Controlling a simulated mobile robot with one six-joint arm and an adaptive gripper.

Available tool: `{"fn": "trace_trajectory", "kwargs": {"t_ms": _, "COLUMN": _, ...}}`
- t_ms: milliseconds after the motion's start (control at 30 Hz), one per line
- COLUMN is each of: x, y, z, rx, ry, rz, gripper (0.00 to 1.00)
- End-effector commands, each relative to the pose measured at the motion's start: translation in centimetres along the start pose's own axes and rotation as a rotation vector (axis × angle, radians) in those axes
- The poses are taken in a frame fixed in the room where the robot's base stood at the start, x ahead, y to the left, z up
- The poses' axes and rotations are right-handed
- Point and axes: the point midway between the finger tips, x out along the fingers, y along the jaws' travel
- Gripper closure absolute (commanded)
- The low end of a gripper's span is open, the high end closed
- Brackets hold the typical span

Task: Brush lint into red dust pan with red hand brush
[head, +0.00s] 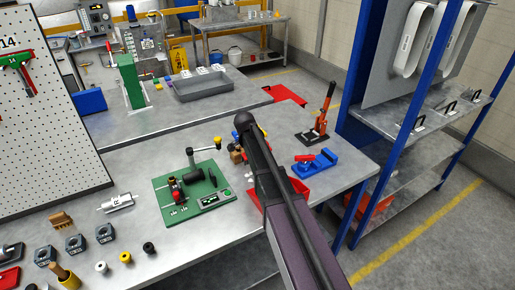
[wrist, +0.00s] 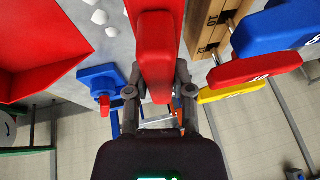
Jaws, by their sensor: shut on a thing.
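My gripper (wrist: 158,95) is shut on a red handle, the red hand brush (wrist: 155,45), in the wrist view. The brush's bristles are hidden. White lint (wrist: 99,17) lies in several pieces on the grey bench top to the left of the brush, apart from it. The red dust pan (wrist: 38,35) fills the upper left of the wrist view, left of the lint. In the head view the red dust pan (head: 318,187) is partly covered by my arm, near the front edge of the bench. My gripper and the brush cannot be made out there.
A blue fixture with a red part (wrist: 98,80) stands close to the pan; it also shows in the head view (head: 318,165). A wooden rack (wrist: 208,22) with red, yellow and blue handles is close right of the brush. A green fixture (head: 168,205) stands left of my arm.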

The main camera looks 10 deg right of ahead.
Motion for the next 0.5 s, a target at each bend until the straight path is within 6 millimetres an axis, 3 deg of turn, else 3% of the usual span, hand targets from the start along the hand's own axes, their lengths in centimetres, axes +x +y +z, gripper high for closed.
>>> {"fn": "trace_trajectory", "kwargs": {"t_ms": 200, "x": 2.0, "y": 0.4, "z": 0.8, "rx": 0.000, "ry": 0.000, "rz": 0.000, "gripper": 1.00}}
{"fn": "trace_trajectory", "kwargs": {"t_ms": 500, "x": 3.4, "y": 0.8, "z": 1.3, "rx": 0.001, "ry": 0.000, "rz": 0.000, "gripper": 1.00}}
